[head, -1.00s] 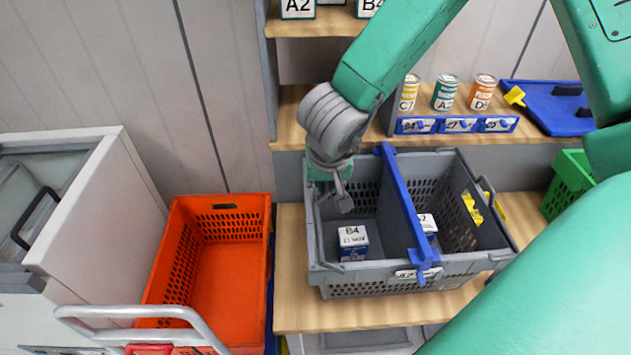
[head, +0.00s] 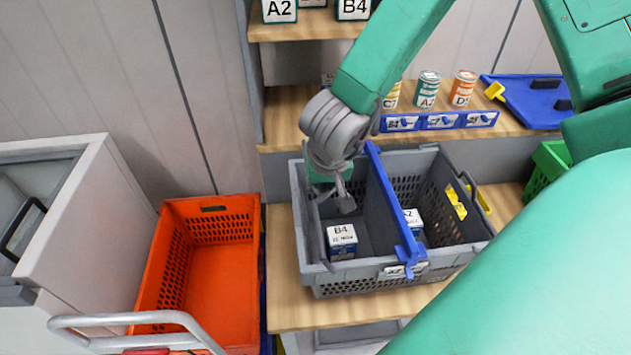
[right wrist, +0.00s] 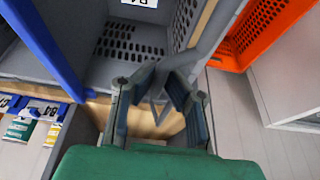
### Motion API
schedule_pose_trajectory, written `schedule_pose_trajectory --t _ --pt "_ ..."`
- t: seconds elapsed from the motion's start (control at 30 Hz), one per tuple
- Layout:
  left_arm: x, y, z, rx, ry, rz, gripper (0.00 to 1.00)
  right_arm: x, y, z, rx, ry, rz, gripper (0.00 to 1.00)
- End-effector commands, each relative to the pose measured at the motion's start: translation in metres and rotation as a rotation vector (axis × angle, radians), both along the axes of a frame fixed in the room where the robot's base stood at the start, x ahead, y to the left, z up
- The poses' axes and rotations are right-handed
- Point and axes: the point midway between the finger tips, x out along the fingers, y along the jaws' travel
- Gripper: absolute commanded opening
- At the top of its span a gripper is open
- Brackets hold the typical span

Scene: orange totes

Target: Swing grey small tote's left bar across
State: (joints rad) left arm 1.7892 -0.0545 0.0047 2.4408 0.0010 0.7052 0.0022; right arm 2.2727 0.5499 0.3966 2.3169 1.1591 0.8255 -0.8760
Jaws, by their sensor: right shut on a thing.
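The grey small tote (head: 345,277) stands on the wooden bench. A blue bar (head: 393,205) crosses it from back to front. Its grey left bar (head: 318,228) runs along the left side, a little inside the left wall, and shows in the right wrist view (right wrist: 208,38). My right gripper (head: 345,203) reaches down over the left compartment and is shut on this bar. In the right wrist view, the gripper (right wrist: 163,82) has its fingers on either side of the bar. My wrist hides the tote's back left corner. My left gripper is not in view.
A B4 box (head: 341,242) lies in the left compartment; another box (head: 412,220) lies right of the blue bar. An orange tote (head: 205,265) stands left. Shelves with cans (head: 428,90) and blue labels rise behind. A green tote (head: 546,170) is at right.

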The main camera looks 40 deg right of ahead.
Motion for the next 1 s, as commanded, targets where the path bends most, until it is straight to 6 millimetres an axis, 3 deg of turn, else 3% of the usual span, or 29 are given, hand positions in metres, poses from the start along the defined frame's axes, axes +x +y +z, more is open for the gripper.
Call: schedule_pose_trajectory --t 1.0 --pt "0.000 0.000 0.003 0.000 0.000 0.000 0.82 -0.012 -0.020 -0.011 0.000 0.001 0.000 0.00"
